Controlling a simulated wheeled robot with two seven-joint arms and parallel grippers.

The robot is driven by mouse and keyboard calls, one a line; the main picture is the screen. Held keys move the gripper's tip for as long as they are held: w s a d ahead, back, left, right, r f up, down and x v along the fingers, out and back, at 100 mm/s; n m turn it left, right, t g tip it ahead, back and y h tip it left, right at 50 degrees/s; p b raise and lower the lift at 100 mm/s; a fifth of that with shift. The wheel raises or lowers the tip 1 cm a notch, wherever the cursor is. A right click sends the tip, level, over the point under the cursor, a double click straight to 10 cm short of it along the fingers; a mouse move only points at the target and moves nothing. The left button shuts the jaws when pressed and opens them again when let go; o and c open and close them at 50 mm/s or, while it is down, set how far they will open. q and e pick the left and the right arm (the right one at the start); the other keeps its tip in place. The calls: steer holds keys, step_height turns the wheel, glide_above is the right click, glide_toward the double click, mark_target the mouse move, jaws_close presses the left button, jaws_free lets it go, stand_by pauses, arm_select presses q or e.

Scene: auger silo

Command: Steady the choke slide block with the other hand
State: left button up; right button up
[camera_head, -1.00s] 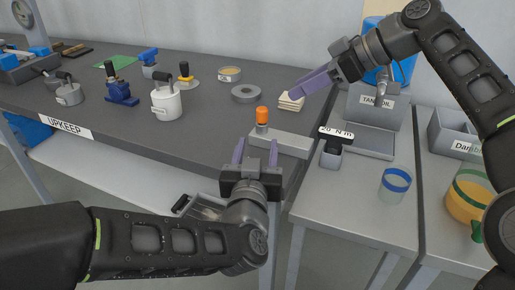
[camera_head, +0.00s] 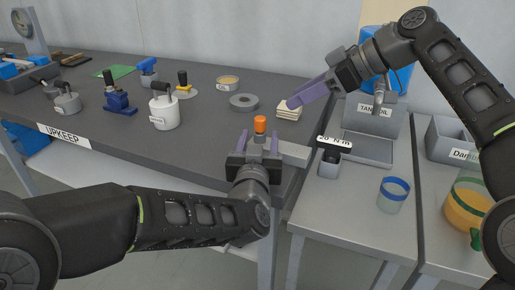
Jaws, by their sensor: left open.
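A pale grey block (camera_head: 293,153) lies at the bench's front right corner; I take it for the choke slide block. An orange-capped post (camera_head: 260,125) stands up at its left part. My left gripper (camera_head: 258,146) is open at the block's left part, one finger on each side below the orange cap. Whether the fingers touch the block I cannot tell; the gripper hides that part. My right gripper (camera_head: 303,98) hangs over the back right of the bench, by a stack of cream pads (camera_head: 288,111). Its finger gap is not clear.
A grey ring (camera_head: 244,102), a shallow tin (camera_head: 228,82) and a white lidded pot (camera_head: 164,110) stand on the dark bench (camera_head: 200,140).

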arm_select(q)
steer(key=shift+w, duration=0.35)
steer(key=shift+c, duration=0.4)
jaws_close()
stand_by(1.3)
steer(key=c, duration=0.5)
jaws_free()
steer(key=shift+c, duration=0.2)
jaws_close()
steer(key=shift+f, duration=0.15)
